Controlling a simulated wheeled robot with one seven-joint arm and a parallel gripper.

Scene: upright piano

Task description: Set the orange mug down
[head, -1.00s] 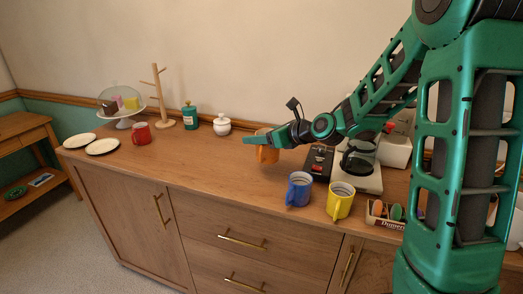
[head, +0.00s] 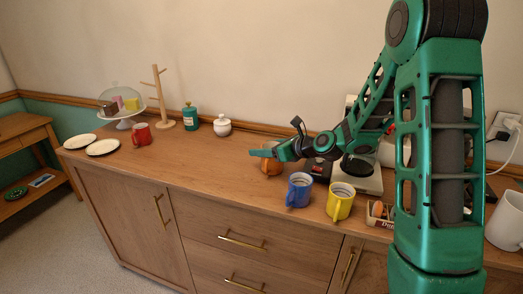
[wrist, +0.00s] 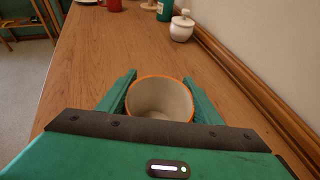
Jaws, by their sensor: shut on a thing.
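My gripper also shows in the head view (head: 268,155), coming in from the right. The mug is on or very close to the cabinet top (head: 200,170); I cannot tell whether its base touches.
A blue mug (head: 299,190) and a yellow mug (head: 340,201) stand to the right, nearer the front edge. A coffee maker (head: 358,174) stands behind them. A white lidded jar (head: 222,126) is to the left near the wall. The top between the red mug (head: 141,134) and my gripper is clear.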

